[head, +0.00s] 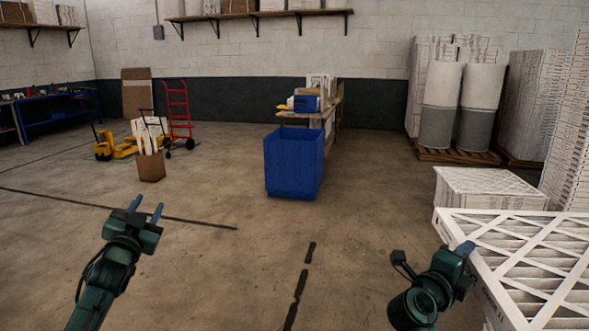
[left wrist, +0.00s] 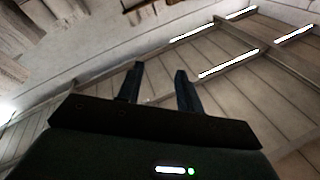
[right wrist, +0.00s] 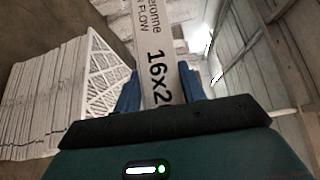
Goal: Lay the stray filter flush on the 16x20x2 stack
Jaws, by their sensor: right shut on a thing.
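My right gripper (head: 466,248) is shut on the edge of a white-framed pleated filter (head: 535,250) at the right of the head view. In the right wrist view the filter's printed edge (right wrist: 155,60), reading "16x2" with the rest cut off, stands between the blue fingers (right wrist: 161,90). A low stack of white filters (head: 490,190) shows behind the held filter; its size label cannot be read. A stack with a lattice top (right wrist: 50,95) shows at left in the right wrist view. My left gripper (head: 146,209) is open and empty over bare floor; its parted fingers show in the left wrist view (left wrist: 160,88).
Tall filter stacks (head: 530,90) and two wrapped rolls (head: 460,105) on a pallet (head: 455,155) stand at the back right. A blue bin (head: 293,165) stands mid-floor before a workbench. A brown box (head: 151,167) stands left. The front middle floor is clear.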

